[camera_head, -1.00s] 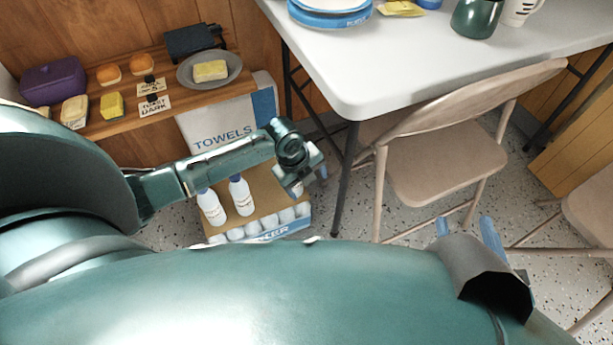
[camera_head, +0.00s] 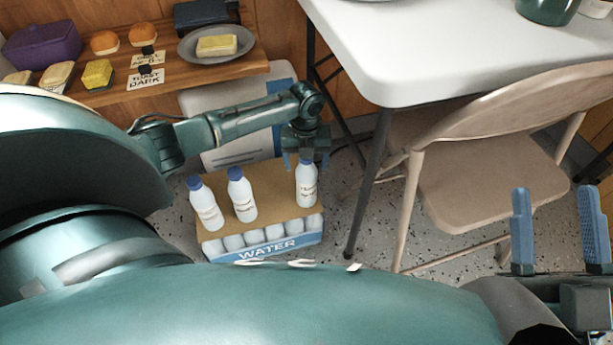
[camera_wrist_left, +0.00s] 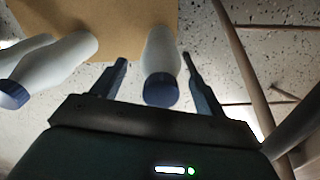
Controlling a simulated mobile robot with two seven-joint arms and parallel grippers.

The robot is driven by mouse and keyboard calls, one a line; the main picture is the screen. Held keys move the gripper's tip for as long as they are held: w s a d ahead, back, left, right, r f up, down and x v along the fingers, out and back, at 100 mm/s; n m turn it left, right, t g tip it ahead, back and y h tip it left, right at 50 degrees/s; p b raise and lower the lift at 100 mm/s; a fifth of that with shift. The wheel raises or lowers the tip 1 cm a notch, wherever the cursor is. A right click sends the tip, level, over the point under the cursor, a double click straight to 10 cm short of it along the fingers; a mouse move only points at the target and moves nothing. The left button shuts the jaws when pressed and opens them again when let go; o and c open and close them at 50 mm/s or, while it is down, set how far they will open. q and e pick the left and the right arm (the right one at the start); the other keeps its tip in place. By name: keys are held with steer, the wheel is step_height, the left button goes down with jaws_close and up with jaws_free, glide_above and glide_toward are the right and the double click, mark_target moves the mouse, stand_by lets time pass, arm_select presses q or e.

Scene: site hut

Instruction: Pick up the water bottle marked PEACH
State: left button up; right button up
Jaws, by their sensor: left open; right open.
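Three white water bottles with blue caps stand on a cardboard-topped case marked WATER (camera_head: 268,253): a left bottle (camera_head: 205,205), a middle bottle (camera_head: 241,197) and a right bottle (camera_head: 307,186). Their labels are too small to read, so I cannot tell which is PEACH. My left gripper (camera_head: 306,160) is open just above and behind the right bottle. In the left wrist view, the right bottle (camera_wrist_left: 161,65) is between the open fingers of my left gripper (camera_wrist_left: 158,70), apart from both. My right gripper (camera_head: 555,228) is open and empty at the right.
A white table (camera_head: 420,55) stands at the back right, with a beige folding chair (camera_head: 490,190) in front of it. A wooden shelf (camera_head: 165,82) at the left holds buns, sponge-like blocks, a plate and cards. A white box stands behind the case.

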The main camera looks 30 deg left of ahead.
arm_select(q)
steer(key=shift+f, duration=0.4)
steer(key=shift+r, duration=0.1)
steer(key=shift+c, duration=0.2)
jaws_close()
